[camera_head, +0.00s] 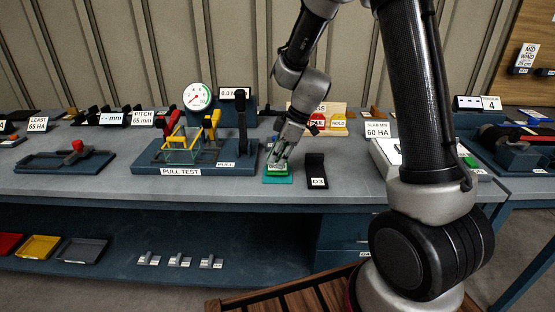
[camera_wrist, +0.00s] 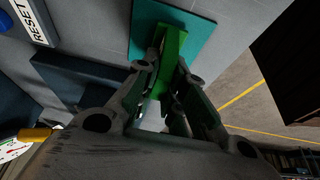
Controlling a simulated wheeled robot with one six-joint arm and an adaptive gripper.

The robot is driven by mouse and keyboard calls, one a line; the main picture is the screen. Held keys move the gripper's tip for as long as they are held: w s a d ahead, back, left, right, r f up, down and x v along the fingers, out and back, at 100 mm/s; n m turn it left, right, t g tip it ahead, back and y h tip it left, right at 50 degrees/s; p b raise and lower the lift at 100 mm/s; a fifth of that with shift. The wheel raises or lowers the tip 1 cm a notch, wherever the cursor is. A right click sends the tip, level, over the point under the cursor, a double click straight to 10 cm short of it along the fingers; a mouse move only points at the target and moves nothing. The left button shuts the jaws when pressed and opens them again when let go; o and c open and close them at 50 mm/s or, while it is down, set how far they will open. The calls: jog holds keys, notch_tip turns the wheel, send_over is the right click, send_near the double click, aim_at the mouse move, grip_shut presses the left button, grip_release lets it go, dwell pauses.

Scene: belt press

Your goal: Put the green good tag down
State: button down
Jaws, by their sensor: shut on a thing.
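The green good tag (camera_head: 277,169) is between the fingers of my gripper (camera_head: 284,158). In the wrist view the green tag (camera_wrist: 172,55) stands out past my gripper's fingertips (camera_wrist: 165,75), which are shut on it. Below it is a flat teal pad (camera_head: 278,180) on the grey bench; the teal pad (camera_wrist: 205,32) also shows behind the tag in the wrist view. The tag is over the pad. I cannot tell whether its lower edge touches the pad. The fingers partly hide the tag's label.
The pull test stand (camera_head: 188,171) is just left of the pad. A black piece labelled 03 (camera_head: 316,172) lies close on the right. Bare bench (camera_head: 345,185) lies farther right.

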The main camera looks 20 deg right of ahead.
jog(key=shift+f, duration=0.2)
jog(key=shift+f, duration=0.1)
jog(key=c, duration=1.5)
grip_release()
jog(key=v, duration=1.2)
jog(key=s+d+r+m+t+h, duration=0.1)
jog(key=s+d+r+m, duration=0.2)
jog(key=s, duration=0.5)
jog(key=s+d+r+m+t+h, duration=0.1)
jog(key=s+d+r+m, duration=0.2)
jog(key=s+m, duration=0.3)
jog(key=s+d+r+m+h, duration=0.2)
jog(key=s+d+r+m, duration=0.1)
jog(key=s, duration=0.8)
jog(key=shift+d+m+t, duration=0.4)
jog(key=shift+d+m, duration=0.4)
jog(key=shift+m, duration=0.4)
